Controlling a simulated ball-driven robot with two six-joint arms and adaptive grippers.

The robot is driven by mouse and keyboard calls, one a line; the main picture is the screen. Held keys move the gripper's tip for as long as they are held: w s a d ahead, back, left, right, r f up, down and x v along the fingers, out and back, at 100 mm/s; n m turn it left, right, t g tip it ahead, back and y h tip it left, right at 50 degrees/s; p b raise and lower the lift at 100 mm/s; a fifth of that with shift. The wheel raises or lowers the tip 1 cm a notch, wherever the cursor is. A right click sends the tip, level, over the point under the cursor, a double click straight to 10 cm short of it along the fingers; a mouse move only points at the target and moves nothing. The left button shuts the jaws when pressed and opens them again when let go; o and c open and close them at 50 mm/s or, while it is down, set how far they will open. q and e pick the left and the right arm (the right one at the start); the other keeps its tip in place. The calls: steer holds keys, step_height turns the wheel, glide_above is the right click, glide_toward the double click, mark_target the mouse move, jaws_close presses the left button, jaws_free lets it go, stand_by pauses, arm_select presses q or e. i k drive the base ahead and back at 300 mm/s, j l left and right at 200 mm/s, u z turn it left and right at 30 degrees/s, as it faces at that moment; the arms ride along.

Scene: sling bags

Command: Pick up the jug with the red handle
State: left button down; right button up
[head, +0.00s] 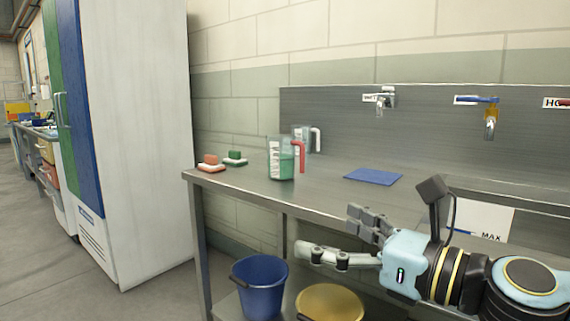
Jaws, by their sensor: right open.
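The jug with the red handle (281,162) stands upright on the steel bench (250,193). It is clear with white markings, looks green in its lower part, and its red handle is on its right side. A second jug with a white handle (315,139) stands just behind it, partly hidden by it. My right gripper (325,234) is open and empty, in front of the bench's front edge, below and to the right of the red-handled jug and apart from it. My left gripper is not in view.
Two brushes, red (210,162) and green (235,158), lie left of the jugs. A blue cloth (373,176) lies to the right. A blue bucket (259,287) and a yellow round item (330,303) are below the bench. A tall white cabinet (140,130) stands left.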

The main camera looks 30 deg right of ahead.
mark_target(280, 148)
steer(key=i+l, duration=1.1)
steer(key=l, duration=0.1)
